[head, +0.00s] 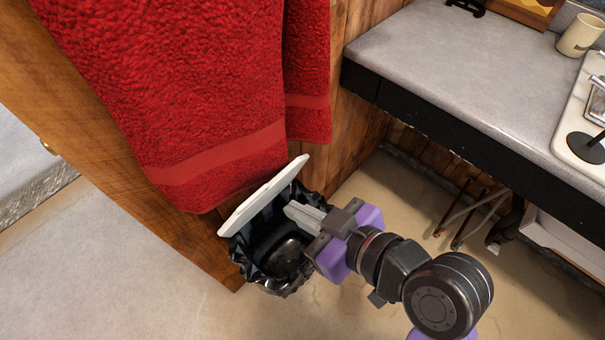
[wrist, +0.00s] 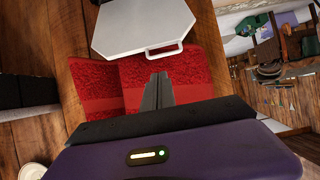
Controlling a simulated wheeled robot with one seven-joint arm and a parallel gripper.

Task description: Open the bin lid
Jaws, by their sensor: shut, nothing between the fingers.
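The bin (head: 277,262) stands on the floor against the wooden panel, with a black liner bulging over its rim. Its white lid (head: 265,197) is raised and tilted up, leaving the dark mouth of the bin exposed. In the wrist view the lid (wrist: 142,27) is a pale angular plate with a small handle at its lower edge. My gripper (head: 290,208) is shut and empty, its fingertips over the bin mouth beside the raised lid. In the wrist view the closed fingers (wrist: 158,86) point toward the lid; I cannot tell whether they touch it.
A red towel (head: 190,90) hangs on the wooden panel just above and behind the bin. A grey counter (head: 450,55) with a mug (head: 580,35) runs along the right. Thin-legged items (head: 470,215) stand under it. The floor at front left is clear.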

